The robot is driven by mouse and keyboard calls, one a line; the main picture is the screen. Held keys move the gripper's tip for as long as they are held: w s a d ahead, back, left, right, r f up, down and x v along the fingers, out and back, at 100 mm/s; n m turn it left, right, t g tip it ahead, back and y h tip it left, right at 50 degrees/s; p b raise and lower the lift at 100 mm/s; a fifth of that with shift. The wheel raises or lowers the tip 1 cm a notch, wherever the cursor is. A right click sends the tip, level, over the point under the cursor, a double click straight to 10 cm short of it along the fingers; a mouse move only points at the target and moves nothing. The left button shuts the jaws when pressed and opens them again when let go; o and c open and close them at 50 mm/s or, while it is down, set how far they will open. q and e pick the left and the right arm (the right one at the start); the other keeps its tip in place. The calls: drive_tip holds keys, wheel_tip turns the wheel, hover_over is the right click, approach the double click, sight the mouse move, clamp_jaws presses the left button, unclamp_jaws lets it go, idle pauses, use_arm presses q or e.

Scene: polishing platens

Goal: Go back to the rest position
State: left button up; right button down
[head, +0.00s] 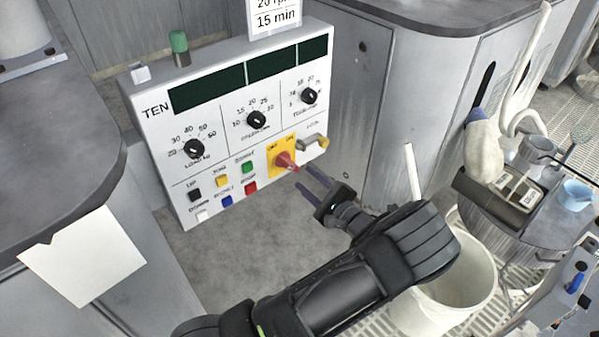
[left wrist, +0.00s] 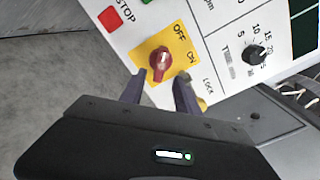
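My left gripper (head: 303,178) is open in front of the lower right part of the white control panel (head: 225,145). Its two dark fingers stand apart with nothing held between them. The red rotary switch (head: 286,161) sits on a yellow plate marked OFF and ON, just beyond the fingertips. In the left wrist view the red switch (left wrist: 160,62) shows between and ahead of the spread fingers of my left gripper (left wrist: 160,78). I cannot tell whether a finger touches it. My right gripper is not in view.
A brass lock part (head: 313,143) sticks out beside the switch. A grey cabinet (head: 385,110) stands right of the panel.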

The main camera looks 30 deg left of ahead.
use_arm(q)
drive_tip(key=shift+s+d, duration=0.1)
drive_tip(key=shift+d, duration=0.2)
